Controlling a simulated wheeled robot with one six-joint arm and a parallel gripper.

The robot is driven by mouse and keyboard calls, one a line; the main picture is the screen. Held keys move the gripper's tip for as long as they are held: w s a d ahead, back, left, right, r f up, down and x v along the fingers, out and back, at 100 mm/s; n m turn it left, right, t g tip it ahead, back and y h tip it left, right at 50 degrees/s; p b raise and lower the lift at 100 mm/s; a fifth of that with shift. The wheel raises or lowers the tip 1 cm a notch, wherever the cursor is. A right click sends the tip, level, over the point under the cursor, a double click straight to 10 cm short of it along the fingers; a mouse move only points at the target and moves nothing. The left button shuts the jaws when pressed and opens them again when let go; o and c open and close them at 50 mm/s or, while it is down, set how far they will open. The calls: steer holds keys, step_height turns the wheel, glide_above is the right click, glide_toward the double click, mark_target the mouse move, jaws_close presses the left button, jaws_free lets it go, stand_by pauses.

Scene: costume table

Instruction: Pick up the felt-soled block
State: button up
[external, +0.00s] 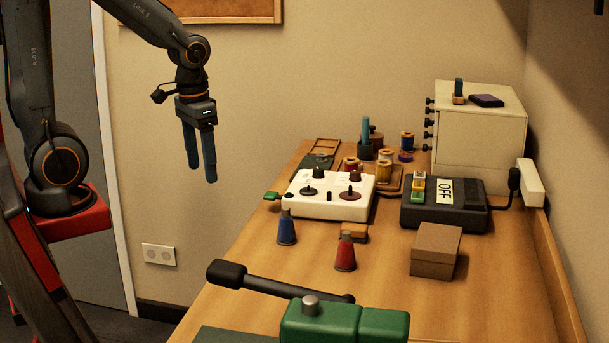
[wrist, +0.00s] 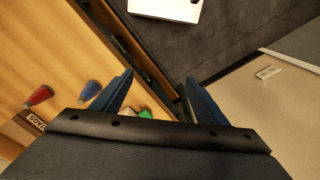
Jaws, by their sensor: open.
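My gripper (external: 202,173) hangs in the air to the left of the table, fingers pointing down, well above the table top and holding nothing. In the wrist view its two blue fingers (wrist: 158,76) stand apart. I cannot tell for sure which thing is the felt-soled block. A small wooden block (external: 353,232) lies in front of the white control box, partly hidden by the red cone. A small green piece (external: 272,196) lies left of the white box. A green thing (wrist: 146,114) also shows between the finger bases in the wrist view.
The white control box (external: 300,205), blue cone (external: 286,230), red cone (external: 345,255), cardboard box (external: 436,246) and black switch box (external: 462,217) stand on the table (external: 250,255). A green clamp-like tool (external: 345,322) is in front. A drawer cabinet (external: 483,140) stands at the back right.

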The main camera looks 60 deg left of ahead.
steer(key=r, duration=0.2)
steer(key=m+t+y+p, duration=0.1)
steer(key=m+t+y, duration=0.15)
steer(key=m, duration=2.55)
glide_above(354, 227)
steer(key=s+d, duration=0.2)
steer(key=s, duration=0.1)
steer(key=shift+y, duration=0.25)
step_height(354, 227, down, 7)
steer(key=shift+d+f, duration=0.1)
steer(key=shift+w+p+x, duration=0.2)
steer(key=shift+p+x, duration=0.3)
steer(key=shift+x, duration=0.95)
steer(key=shift+w+p+x, duration=0.25)
steer(key=shift+p+x, duration=0.2)
steer(key=shift+x, duration=1.05)
steer(key=shift+s, duration=0.1)
steer(key=c, duration=1.1)
